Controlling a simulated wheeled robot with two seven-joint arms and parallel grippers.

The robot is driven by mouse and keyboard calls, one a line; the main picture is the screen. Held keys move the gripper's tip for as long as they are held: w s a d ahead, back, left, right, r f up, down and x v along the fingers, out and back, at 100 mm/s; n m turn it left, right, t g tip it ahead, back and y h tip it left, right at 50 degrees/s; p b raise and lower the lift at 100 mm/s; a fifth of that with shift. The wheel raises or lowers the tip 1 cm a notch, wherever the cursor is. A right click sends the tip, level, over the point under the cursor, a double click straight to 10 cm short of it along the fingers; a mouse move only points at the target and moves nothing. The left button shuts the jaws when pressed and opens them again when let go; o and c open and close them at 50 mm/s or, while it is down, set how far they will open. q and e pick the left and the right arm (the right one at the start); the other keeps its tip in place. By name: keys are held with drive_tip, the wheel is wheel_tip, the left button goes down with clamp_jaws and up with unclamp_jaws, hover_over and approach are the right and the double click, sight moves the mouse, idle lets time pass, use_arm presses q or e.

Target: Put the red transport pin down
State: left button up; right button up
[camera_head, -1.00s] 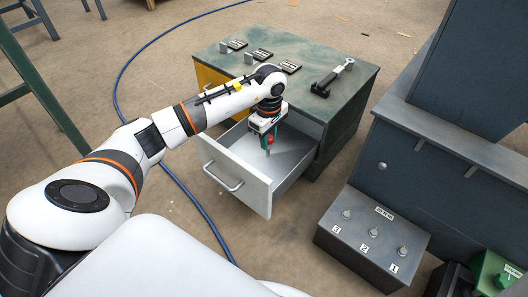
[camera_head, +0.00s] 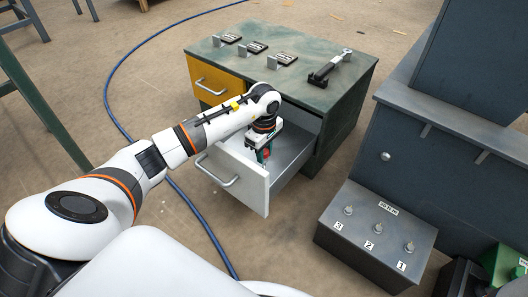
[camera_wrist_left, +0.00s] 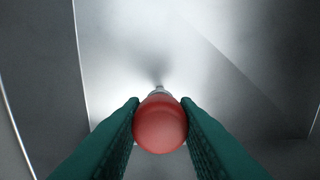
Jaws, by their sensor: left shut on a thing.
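The red transport pin (camera_wrist_left: 160,124) shows its round red head between the green fingers in the left wrist view, with a thin metal shaft pointing away from me. In the head view only a little red of the pin (camera_head: 266,153) shows. My left gripper (camera_head: 263,158) is shut on the pin and points down inside the open drawer (camera_head: 236,182). The drawer's bare metal floor (camera_wrist_left: 175,50) lies beyond the pin. I cannot tell whether the shaft tip touches it. My right gripper is not in view.
The cabinet (camera_head: 345,120) carries several small plates and a black tool (camera_head: 328,68) on its top. The yellow drawer (camera_head: 218,82) is shut. A grey box with numbered switches (camera_head: 375,235) stands at the lower right. The open drawer's walls surround my gripper.

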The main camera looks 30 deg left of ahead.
use_arm(q)
drive_tip(key=o, duration=1)
